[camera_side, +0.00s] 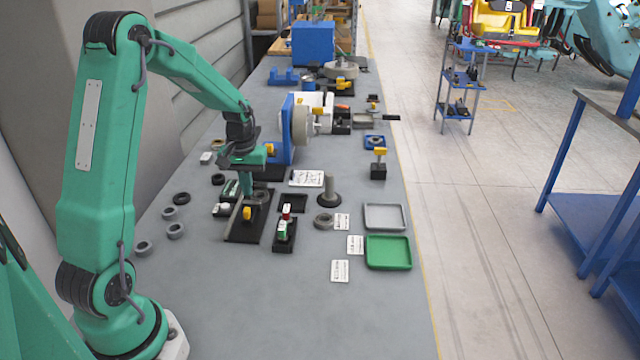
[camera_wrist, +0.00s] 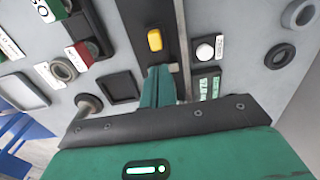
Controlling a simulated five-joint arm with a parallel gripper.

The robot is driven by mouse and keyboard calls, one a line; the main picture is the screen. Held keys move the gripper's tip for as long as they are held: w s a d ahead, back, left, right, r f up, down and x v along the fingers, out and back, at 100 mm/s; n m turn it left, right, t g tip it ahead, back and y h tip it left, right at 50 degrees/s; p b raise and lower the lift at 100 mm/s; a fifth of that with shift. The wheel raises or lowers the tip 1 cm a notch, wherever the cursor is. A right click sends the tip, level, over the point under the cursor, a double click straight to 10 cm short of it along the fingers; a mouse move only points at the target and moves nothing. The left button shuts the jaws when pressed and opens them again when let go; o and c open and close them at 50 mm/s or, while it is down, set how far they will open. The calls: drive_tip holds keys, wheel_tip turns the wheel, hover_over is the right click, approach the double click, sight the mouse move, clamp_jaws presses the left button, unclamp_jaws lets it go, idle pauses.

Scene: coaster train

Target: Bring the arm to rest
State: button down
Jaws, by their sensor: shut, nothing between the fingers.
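My gripper (camera_side: 247,194) is shut and empty at the end of my green arm. It points down over the long black fixture plate (camera_side: 240,234), which carries a yellow part (camera_side: 247,213). In the wrist view, the closed green fingers (camera_wrist: 158,72) end just beside the yellow part (camera_wrist: 155,40) on the black plate. I cannot tell whether the fingertips touch the fixture.
A black block with red, white and green parts (camera_side: 285,234) stands close by on the grey bench (camera_side: 310,325). Blue-framed machinery (camera_side: 285,155) stands behind. A grey tray (camera_side: 385,205) and green tray (camera_side: 388,253) lie right. Several dark rings (camera_side: 175,231) lie left. The bench front is clear.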

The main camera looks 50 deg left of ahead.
drive_tip(key=shift+r, duration=0.25)
drive_tip(key=shift+d+r, duration=0.3)
drive_tip(key=shift+r, duration=0.1)
drive_tip(key=s+d+r+m+t, duration=0.2)
drive_tip(key=s+d+r+m, duration=0.15)
drive_tip(key=d+r, duration=0.4)
drive_tip(key=s+d+r+m+t, duration=0.25)
drive_tip(key=s+d+r, duration=0.25)
drive_tip(key=d+r, duration=0.3)
drive_tip(key=s+d+m+t, duration=0.1)
drive_tip(key=s+d+m, duration=0.2)
drive_tip(key=s+d, duration=0.3)
drive_tip(key=shift+s+r, duration=0.25)
drive_tip(key=shift+s, duration=0.1)
drive_tip(key=c, duration=2.1)
unclamp_jaws()
